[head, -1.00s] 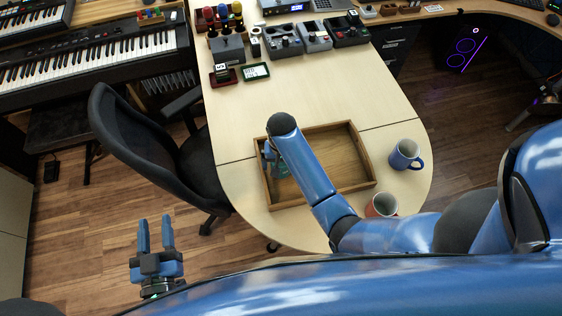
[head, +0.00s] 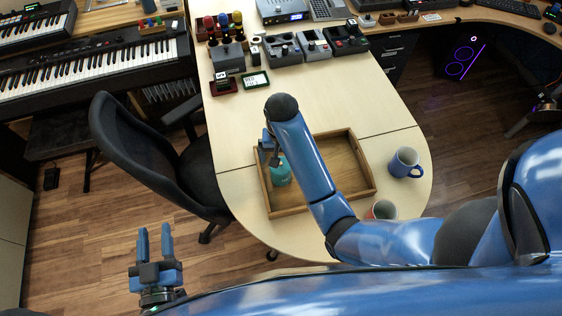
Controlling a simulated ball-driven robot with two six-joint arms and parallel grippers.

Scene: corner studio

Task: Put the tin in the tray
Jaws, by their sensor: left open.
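The teal tin (head: 281,174) is inside the wooden tray (head: 287,211), near its left side, partly covered by my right arm. My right gripper (head: 272,158) is at the tin's upper left, over the tray. Its fingers are small and partly hidden, so I cannot tell whether they touch the tin or are apart from it. My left gripper (head: 154,241) is open and empty over the floor at the lower left, away from the table.
A blue mug (head: 403,163) stands right of the tray, and a reddish mug (head: 382,210) stands below its lower right corner. Several small devices (head: 284,49) line the table's far end. The table between them and the tray is clear. An office chair (head: 150,150) stands at the left.

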